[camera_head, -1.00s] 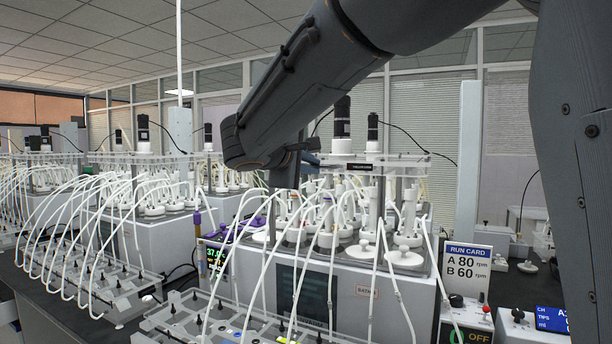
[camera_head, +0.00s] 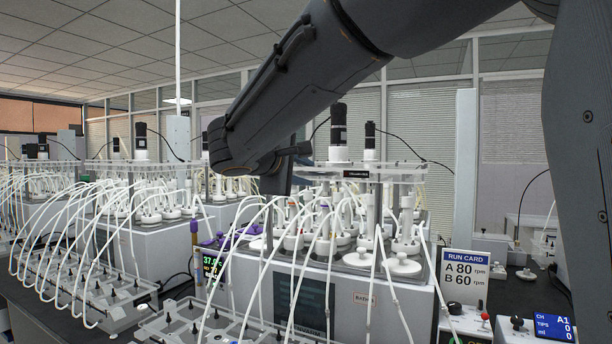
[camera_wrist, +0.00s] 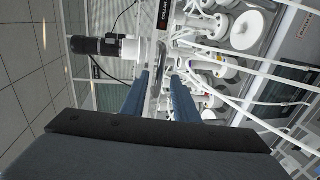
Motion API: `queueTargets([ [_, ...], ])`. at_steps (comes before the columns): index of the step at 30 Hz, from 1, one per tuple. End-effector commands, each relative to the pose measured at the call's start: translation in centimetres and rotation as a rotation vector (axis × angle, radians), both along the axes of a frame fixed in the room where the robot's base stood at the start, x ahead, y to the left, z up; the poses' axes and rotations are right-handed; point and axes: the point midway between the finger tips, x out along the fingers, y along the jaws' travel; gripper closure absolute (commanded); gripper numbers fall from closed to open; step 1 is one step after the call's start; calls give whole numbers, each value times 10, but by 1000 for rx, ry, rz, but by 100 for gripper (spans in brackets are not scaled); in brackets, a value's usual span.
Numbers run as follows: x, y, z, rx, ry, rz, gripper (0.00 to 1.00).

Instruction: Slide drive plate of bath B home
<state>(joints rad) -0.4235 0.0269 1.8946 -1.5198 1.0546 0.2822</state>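The bath (camera_head: 345,297) with the "BATH B" label stands in front of me in the head view. Its clear drive plate (camera_head: 400,172) lies above the white bottle tops and carries a black motor (camera_head: 338,130). In the wrist view, a plate edge with a dark label (camera_wrist: 165,14) and the black-and-white motor (camera_wrist: 97,46) are just beyond the fingers. My gripper (camera_wrist: 163,82) shows two blue fingers with a gap between them, pointing at the plate edge.
Many thin white tubes (camera_head: 270,240) arch from the bottles to a grey tray (camera_head: 200,325) in front. A run card (camera_head: 464,278) reads A 80, B 60 rpm. Another bath with tubes (camera_head: 150,240) stands to the left. Knobs and a blue display (camera_head: 553,326) are at right.

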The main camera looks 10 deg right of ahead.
Motion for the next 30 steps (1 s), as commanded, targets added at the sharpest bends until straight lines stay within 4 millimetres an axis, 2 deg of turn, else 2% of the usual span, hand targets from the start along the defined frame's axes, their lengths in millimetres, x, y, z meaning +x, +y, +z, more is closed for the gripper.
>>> queueTargets([
  [6, -28, 24, 6, 1, -2, 7, 73],
  [12, -46, 38, 12, 1, -1, 4, 73],
  [30, -50, 40, 13, 0, 0, 2, 73],
])
